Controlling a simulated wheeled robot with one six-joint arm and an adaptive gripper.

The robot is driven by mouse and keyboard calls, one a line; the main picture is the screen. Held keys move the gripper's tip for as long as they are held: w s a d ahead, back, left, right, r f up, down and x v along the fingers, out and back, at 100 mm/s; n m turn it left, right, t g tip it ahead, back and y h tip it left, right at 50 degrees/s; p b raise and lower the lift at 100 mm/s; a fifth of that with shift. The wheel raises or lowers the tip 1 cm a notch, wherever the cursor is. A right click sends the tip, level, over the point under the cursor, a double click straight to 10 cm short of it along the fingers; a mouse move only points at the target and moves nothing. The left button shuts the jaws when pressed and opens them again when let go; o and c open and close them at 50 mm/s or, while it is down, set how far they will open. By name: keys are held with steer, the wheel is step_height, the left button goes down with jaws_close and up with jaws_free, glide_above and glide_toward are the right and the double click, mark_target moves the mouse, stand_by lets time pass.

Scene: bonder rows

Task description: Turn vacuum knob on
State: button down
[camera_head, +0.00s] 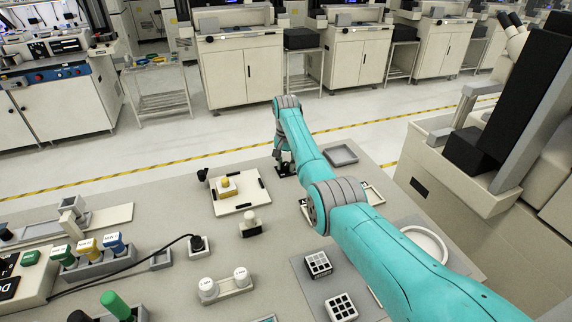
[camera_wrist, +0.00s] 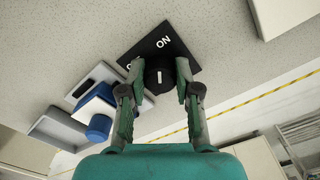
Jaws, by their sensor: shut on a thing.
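The vacuum knob (camera_wrist: 159,77) is round and black, on a black plate (camera_wrist: 182,47) with white lettering. The word ON shows above the knob in the wrist view. Another label to its left is mostly hidden by a finger, with only its first letter showing. A short white mark on the knob runs roughly up and down the picture, about in line with ON. My gripper (camera_wrist: 158,86) is shut on the knob, one finger on each side. In the head view my gripper (camera_head: 284,160) is over the plate at the bench's far side, and my arm hides much of the knob.
In the wrist view a blue and white part (camera_wrist: 99,112) and a grey tray (camera_wrist: 60,130) lie left of the plate. In the head view an empty grey tray (camera_head: 341,155) is right of my gripper, and a white plate with a yellow block (camera_head: 228,187) is left.

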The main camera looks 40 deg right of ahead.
mark_target(286, 163)
steer(key=shift+m, duration=0.8)
steer(key=c, duration=0.8)
jaws_free()
step_height(286, 163, up, 12)
